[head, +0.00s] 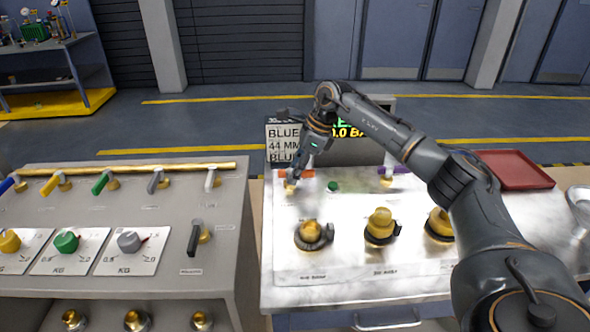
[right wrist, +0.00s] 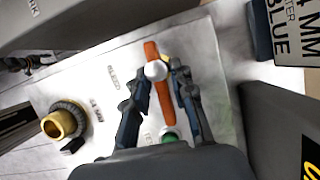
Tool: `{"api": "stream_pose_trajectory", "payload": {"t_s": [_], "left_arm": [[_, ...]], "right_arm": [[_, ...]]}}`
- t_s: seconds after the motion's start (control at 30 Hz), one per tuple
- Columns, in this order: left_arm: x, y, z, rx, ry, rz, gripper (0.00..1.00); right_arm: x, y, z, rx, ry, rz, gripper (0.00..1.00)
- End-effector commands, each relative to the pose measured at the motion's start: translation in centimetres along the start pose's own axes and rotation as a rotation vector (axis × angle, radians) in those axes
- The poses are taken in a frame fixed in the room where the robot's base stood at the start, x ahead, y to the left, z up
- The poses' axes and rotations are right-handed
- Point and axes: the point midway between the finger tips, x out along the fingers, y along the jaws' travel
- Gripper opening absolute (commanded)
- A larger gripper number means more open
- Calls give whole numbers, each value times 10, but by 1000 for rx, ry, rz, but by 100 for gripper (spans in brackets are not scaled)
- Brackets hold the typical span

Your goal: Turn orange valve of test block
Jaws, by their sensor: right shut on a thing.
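The test block (head: 350,270) is the light metal bench top at the right in the head view. Its orange valve (head: 282,173) shows as a small orange piece at the far left corner, partly hidden by my right gripper (head: 291,184). In the right wrist view the orange valve handle (right wrist: 158,85) is a long bar with a white round hub, lying between the two fingers of my right gripper (right wrist: 156,98). The right gripper is shut on this handle. My left gripper is in neither view.
A green button (head: 333,186) and a purple valve (head: 386,171) are right of the orange valve. Brass fittings (head: 380,225) stand in front. A display and a sign reading BLUE (head: 284,143) stand behind. A red tray (head: 512,169) lies at the right. A valve panel (head: 120,220) fills the left.

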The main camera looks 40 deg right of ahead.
Motion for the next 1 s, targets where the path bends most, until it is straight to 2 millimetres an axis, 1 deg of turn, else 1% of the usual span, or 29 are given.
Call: {"api": "stream_pose_trajectory", "payload": {"t_s": [0.23, 0.63, 0.67, 0.7, 0.77, 1.0], "left_arm": [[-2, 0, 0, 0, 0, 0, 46], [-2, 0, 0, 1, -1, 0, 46], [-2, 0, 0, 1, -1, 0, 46], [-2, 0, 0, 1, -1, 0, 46], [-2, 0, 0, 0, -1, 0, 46], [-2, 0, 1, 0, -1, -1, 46]], "right_arm": [[0, -1, 0, -46, 1, 17, 0], [0, -1, 0, -51, 1, 19, 0], [0, -1, 0, -51, 1, 19, 26], [0, -1, 0, -51, 1, 19, 34], [0, -1, 0, -50, 1, 19, 46], [0, -1, 0, -50, 1, 19, 47]]}}
